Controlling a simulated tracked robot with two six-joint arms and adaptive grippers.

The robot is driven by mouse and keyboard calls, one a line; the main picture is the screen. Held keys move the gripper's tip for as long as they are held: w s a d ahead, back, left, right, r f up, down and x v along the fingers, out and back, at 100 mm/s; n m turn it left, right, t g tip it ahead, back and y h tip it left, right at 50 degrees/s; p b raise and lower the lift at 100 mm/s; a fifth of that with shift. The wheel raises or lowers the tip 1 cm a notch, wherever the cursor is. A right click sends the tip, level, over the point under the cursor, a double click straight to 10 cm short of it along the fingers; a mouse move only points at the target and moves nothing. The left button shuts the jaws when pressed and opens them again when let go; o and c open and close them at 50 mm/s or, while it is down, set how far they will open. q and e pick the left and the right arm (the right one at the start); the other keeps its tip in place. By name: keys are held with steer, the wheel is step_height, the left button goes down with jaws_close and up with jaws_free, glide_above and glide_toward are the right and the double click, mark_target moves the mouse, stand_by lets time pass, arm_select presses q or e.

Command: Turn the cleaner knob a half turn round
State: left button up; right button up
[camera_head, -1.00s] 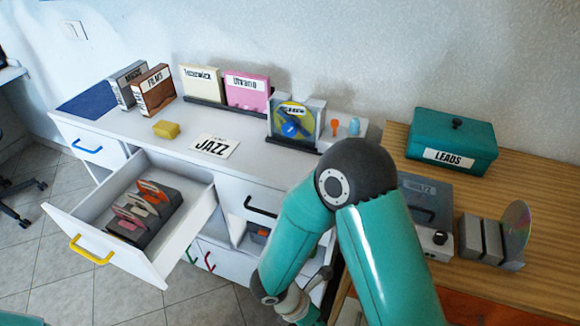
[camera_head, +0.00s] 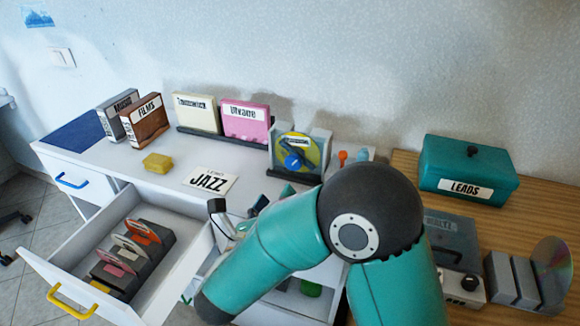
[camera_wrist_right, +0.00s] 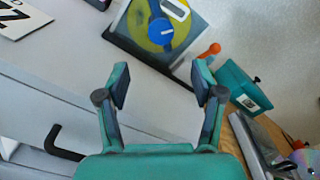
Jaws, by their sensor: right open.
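A grey-framed unit with a yellow disc (camera_head: 311,150) stands on the white counter. A blue round knob-like piece (camera_head: 293,162) sits on its face. In the right wrist view, the blue piece (camera_wrist_right: 160,32) is at the top, beside a white handle-like part. I cannot tell for sure that this is the cleaner knob; a dark knob (camera_head: 471,282) also sits on a small grey box at the right. My right gripper (camera_wrist_right: 160,83) is open and empty, its fingers apart below the disc unit. In the head view my arm hides most of it. My left gripper is not in view.
An open drawer (camera_head: 178,302) holds several cases in front. A JAZZ card (camera_head: 210,181) and yellow block (camera_head: 157,163) lie on the counter. An orange peg (camera_wrist_right: 212,49) stands beside the disc unit. A teal LEADS box (camera_head: 466,168) stands at right.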

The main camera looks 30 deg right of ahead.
mark_target(293, 167)
steer(key=x, duration=1.1)
steer(key=shift+w+d, duration=0.2)
steer(key=shift+d, duration=0.1)
